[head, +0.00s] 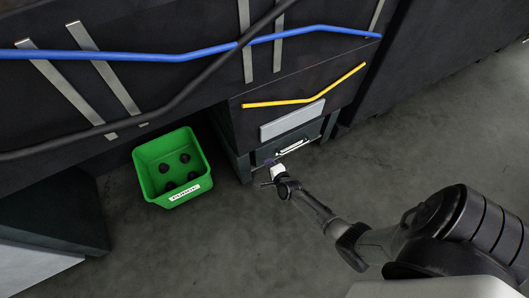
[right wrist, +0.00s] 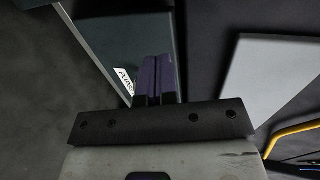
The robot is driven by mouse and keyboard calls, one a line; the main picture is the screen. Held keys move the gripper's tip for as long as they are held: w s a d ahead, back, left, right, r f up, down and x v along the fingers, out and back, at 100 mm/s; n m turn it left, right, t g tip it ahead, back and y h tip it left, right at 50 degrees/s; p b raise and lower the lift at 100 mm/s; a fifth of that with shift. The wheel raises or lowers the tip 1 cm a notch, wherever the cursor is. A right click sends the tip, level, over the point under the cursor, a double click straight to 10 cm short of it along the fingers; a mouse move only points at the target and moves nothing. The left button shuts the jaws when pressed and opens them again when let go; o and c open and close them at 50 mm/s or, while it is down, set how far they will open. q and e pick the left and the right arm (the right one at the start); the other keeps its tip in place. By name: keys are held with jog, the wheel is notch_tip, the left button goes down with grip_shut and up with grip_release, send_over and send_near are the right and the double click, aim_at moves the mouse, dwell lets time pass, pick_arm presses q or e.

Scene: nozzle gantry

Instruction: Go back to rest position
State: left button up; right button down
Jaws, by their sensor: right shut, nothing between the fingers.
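My right gripper (head: 271,163) is in front of the dark cabinet's lower drawer (head: 318,131), close to its white label. I cannot tell whether it touches the drawer. In the right wrist view its two purple fingers (right wrist: 155,78) are together with nothing between them. The drawer front (right wrist: 130,35) lies just beyond them, and its white label (right wrist: 124,80) is partly hidden by the fingers. My right arm reaches in from the lower right in the head view. My left gripper is not in view.
A green bin (head: 148,179) with several dark lumps stands on the floor left of the cabinet. A grey plate (head: 292,120) is above the drawer. Blue (head: 175,56), yellow (head: 300,101) and black lines cross the dark panels. The floor at right is clear.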

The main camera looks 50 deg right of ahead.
jog(key=p+v, duration=0.3)
jog(key=v, duration=0.4)
jog(key=shift+s, duration=0.25)
jog(key=shift+w+r, duration=0.1)
jog(key=shift+w, duration=0.05)
